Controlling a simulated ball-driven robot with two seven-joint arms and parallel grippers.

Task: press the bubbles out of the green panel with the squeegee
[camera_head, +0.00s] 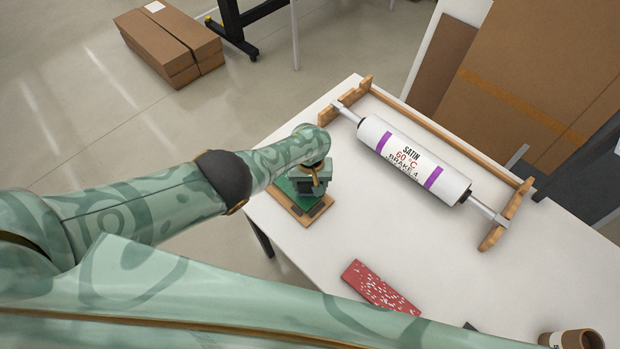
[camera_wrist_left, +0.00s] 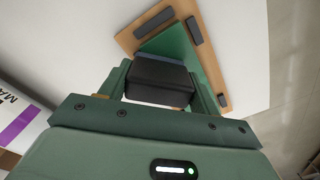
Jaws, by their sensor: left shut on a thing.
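My left gripper (camera_head: 311,184) is over a small wooden board (camera_head: 288,207) near the left edge of the white table. In the left wrist view the gripper (camera_wrist_left: 162,98) is shut on a black block with a bluish edge, the squeegee (camera_wrist_left: 158,78). The green panel (camera_wrist_left: 191,52) lies on the board under the squeegee, partly hidden by it and the gripper. Whether the squeegee's edge touches the panel I cannot tell. No bubbles can be made out. Dark strips (camera_wrist_left: 195,30) sit along the board's edges. My right gripper is not in view.
A white roll (camera_head: 412,160) with purple bands rests in a wooden cradle behind and right of the board. A red panel with white flecks (camera_head: 378,288) lies nearer the front. A brown cup (camera_head: 578,340) stands at the front right. Bare table lies between.

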